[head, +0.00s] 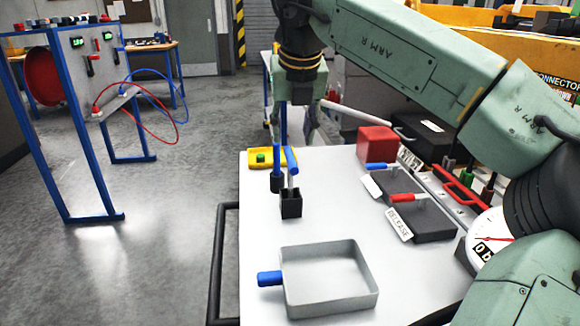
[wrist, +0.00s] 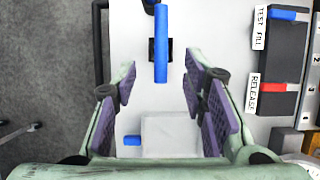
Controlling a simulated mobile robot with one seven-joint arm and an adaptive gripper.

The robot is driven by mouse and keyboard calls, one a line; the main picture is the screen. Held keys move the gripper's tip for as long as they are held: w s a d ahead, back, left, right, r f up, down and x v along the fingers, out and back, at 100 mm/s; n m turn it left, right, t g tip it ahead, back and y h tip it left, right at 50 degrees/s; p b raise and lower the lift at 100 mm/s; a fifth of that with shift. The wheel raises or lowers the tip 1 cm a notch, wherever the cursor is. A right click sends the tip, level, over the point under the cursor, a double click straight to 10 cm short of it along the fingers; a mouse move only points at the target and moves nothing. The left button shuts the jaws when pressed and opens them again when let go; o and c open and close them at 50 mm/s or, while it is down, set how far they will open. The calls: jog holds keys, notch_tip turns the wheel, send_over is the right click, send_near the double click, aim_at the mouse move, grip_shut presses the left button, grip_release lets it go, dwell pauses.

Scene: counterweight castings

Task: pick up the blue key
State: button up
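A blue T-shaped key (head: 291,160) stands in a small black holder (head: 291,205) on the white table. In the wrist view, its long blue bar (wrist: 162,45) lies ahead of my fingers, with the black holder partly visible beneath. Another blue handle (head: 376,166) is on the dark panel by the TEST FILL label, also seen at the wrist view's top right; which one is meant I cannot tell for sure. My gripper (head: 310,134) hangs over the table behind the holder in the head view. In the wrist view, its purple-padded fingers (wrist: 166,105) are wide apart with nothing between them.
A grey open tray (head: 330,302) with a blue handle sits at the table's front. A dark block (head: 425,222) with a red handle, a red box (head: 377,140) and a yellow tray (head: 253,165) are nearby. A blue upright piece (head: 276,168) stands beside the holder.

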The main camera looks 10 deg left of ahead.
aim_at(291, 157)
jog(key=shift+w+d+f, duration=0.15)
jog(key=shift+w+f, duration=0.05)
jog(key=shift+f, duration=0.1)
jog(key=p+x, duration=0.2)
jog(key=x, duration=0.7)
jog(key=shift+w+f, duration=0.1)
jog(key=shift+f, duration=0.25)
grip_shut()
